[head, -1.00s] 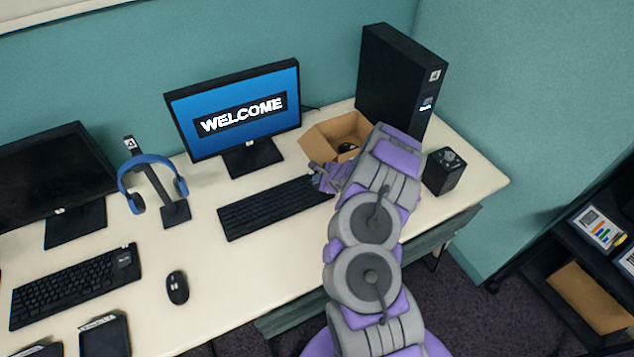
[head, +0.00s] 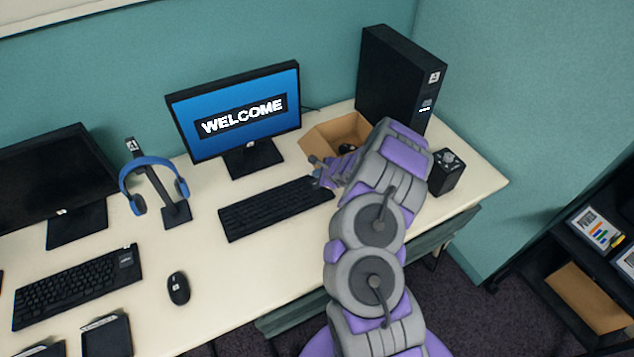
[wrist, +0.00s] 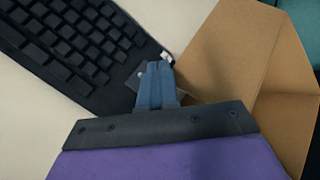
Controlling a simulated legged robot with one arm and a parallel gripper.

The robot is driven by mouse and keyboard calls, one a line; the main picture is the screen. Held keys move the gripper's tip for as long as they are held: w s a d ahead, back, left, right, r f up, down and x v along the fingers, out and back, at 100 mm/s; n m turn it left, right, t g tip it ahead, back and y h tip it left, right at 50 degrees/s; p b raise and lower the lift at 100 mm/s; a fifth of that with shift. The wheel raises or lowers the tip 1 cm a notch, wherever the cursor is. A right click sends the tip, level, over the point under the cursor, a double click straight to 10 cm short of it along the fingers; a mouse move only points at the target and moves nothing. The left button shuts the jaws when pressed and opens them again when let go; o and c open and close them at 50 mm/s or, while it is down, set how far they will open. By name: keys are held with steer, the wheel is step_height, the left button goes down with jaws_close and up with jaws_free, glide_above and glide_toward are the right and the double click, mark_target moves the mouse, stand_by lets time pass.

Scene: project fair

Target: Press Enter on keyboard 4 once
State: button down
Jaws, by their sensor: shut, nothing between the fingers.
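Two black keyboards lie on the desk. One keyboard (head: 270,208) is below the monitor showing WELCOME; it also shows in the wrist view (wrist: 75,45). The other keyboard (head: 75,285) is at the lower left. I cannot read a number 4 on the nearer-to-gripper keyboard. My gripper (head: 318,168) is shut and empty, above the right end of the keyboard below the monitor. In the wrist view my gripper (wrist: 158,78) points toward that keyboard's corner. Whether it touches a key I cannot tell.
An open cardboard box (head: 325,138) sits right behind my gripper. A black tower (head: 395,80) and a small black box (head: 446,172) stand at the right. A headphone stand (head: 175,213) and a mouse (head: 178,288) are to the left. Desk in front of the keyboard is clear.

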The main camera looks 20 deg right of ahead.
steer(key=shift+r+p, duration=0.7)
steer(key=shift+r, duration=1)
